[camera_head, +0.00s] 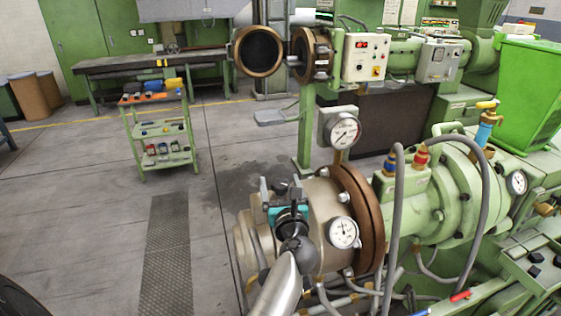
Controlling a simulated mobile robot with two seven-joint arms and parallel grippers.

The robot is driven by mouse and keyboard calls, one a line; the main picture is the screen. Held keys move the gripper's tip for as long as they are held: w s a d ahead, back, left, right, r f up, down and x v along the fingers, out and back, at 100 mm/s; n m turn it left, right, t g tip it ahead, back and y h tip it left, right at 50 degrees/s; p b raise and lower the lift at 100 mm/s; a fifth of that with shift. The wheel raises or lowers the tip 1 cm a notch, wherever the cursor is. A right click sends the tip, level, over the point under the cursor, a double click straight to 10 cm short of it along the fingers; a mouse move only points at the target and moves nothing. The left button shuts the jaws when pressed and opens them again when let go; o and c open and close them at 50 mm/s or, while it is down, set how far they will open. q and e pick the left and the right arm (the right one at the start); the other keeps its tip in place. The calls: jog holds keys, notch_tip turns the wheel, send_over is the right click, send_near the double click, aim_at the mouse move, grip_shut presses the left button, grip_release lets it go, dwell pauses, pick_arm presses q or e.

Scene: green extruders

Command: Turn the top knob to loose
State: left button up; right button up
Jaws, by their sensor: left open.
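My left gripper (280,190) reaches in from the bottom over the beige end of the green extruder (442,185). Its two dark fingers stand apart, so it is open. A small dark rounded part (279,186) shows between and behind the fingertips. It may be the top knob, but the gripper hides most of it. I cannot tell whether the fingers touch it. No marking for loose or tight is readable. My right gripper is not in view.
Pressure gauges (343,232) and (345,131) sit close to the gripper, beside a brown flange (364,215). Grey hoses (396,205) arch over the extruder. A green tool cart (163,150) and a workbench (150,62) stand behind.

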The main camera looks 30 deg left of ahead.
aim_at(281, 183)
pick_arm(q)
notch_tip(281, 183, up, 9)
jog(key=p, duration=0.3)
notch_tip(281, 183, up, 11)
jog(key=shift+f, duration=0.1)
